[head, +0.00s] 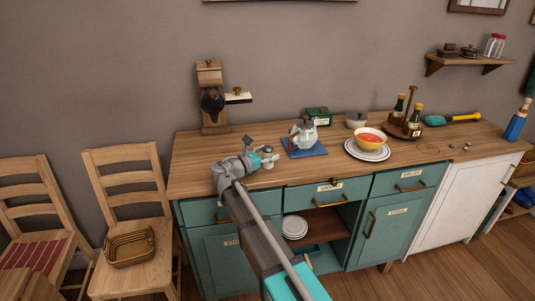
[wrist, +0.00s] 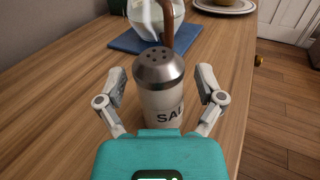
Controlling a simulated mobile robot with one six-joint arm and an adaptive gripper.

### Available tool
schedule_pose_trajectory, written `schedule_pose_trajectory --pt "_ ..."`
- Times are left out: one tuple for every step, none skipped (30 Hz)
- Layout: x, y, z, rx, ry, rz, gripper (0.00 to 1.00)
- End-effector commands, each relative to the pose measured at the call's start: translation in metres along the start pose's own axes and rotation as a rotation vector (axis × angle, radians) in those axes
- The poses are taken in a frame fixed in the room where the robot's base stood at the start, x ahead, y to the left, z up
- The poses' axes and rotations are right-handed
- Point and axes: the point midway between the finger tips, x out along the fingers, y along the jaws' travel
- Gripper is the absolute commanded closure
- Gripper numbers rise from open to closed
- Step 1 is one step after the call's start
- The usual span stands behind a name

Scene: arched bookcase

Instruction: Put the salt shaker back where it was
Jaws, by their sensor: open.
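The salt shaker (wrist: 160,95) stands upright on the wooden counter in the wrist view, with a grey metal holed cap and a pale body lettered "SAL". My gripper (wrist: 160,84) is open, with one finger on each side of the shaker. I cannot tell whether either finger touches it. The shaker's base is hidden behind my gripper's teal body. In the head view my gripper (head: 267,158) is low over the left-front part of the counter, and the shaker cannot be told apart from it there.
A pot (head: 303,134) on a blue mat (head: 290,153) stands just beyond. A soup bowl (head: 370,136) on plates and a round wooden caddy (head: 391,128) with bottles stand to the right. A wooden grinder (head: 211,95) stands at the back left. Bare counter (head: 195,180) lies left.

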Motion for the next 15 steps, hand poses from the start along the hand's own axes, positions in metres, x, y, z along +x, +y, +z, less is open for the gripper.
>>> schedule_pose_trajectory --pt "-0.002 0.000 0.001 0.000 0.000 0.001 0.13" --pt "-0.004 0.000 0.001 0.000 0.000 0.001 0.13" --pt "-0.008 0.000 0.001 0.000 0.000 0.001 0.13" --pt "-0.011 0.000 0.001 0.000 0.000 0.001 0.13" --pt "-0.014 0.000 0.001 0.000 0.000 0.001 0.13" --pt "-0.019 0.000 0.001 0.000 0.000 0.002 0.13" --pt "-0.023 0.000 0.001 0.000 0.000 0.002 0.13" --pt "-0.027 0.000 0.001 0.000 0.000 0.002 0.13" --pt "-0.033 0.000 0.001 0.000 0.000 0.001 0.13" --pt "-0.037 0.000 0.001 0.000 0.000 0.002 0.13" --pt "-0.042 0.000 0.001 0.000 0.000 0.002 0.13" --pt "-0.048 0.000 0.001 0.000 0.000 0.003 0.13" --pt "-0.053 -0.001 0.001 0.000 0.000 0.002 0.13" --pt "-0.058 0.000 0.001 0.000 0.000 0.002 0.13" --pt "-0.065 0.000 0.001 0.000 0.000 0.002 0.13"
